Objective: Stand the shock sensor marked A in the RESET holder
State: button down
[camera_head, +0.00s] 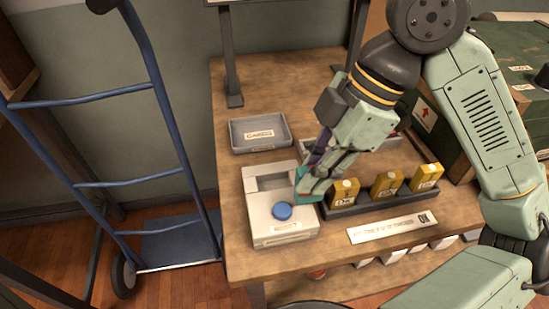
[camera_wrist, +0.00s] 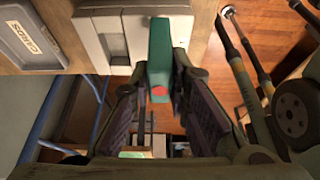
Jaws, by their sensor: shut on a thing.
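My gripper (camera_head: 312,181) is shut on a teal block (camera_head: 305,186), apparently the shock sensor. In the wrist view, the teal block (camera_wrist: 160,48) stands out between the two fingers, with a red spot near its lower end. No letter A can be read on it. A pale box (camera_head: 262,213) with a blue button and a recess toward its back is on the table, just left of my gripper. Its front label is too small to read surely; it may be the RESET holder. The block is at the box's right edge; contact cannot be told.
A dark rack (camera_head: 377,202) with three yellow sensors stands right of my gripper. A grey tray (camera_head: 233,139) lies behind the pale box. A label strip (camera_head: 392,229) lies at the front. A blue hand truck (camera_head: 165,110) stands left of the table. A green crate (camera_head: 493,50) is at right.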

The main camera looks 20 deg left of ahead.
jog(key=shift+w+a+f+p, duration=0.25)
jog(key=shift+w+a+f, duration=0.35)
jog(key=shift+a, duration=0.65)
jog(key=shift+w+a+f+p, duration=0.3)
jog(key=shift+a+f, duration=0.55)
jog(key=shift+a, duration=0.35)
jog(key=shift+w+a+f+p, duration=0.2)
jog(key=shift+w+a+f, duration=0.4)
jog(key=shift+a, duration=0.65)
jog(key=shift+s+f, duration=0.1)
jog(key=shift+s, duration=0.05)
jog(key=shift+f, duration=0.25)
jog(key=c, duration=1.5)
grip_release()
jog(key=shift+c, duration=0.2)
jog(key=shift+r, duration=0.1)
jog(key=v, duration=1.2)
jog(key=shift+r, duration=0.25)
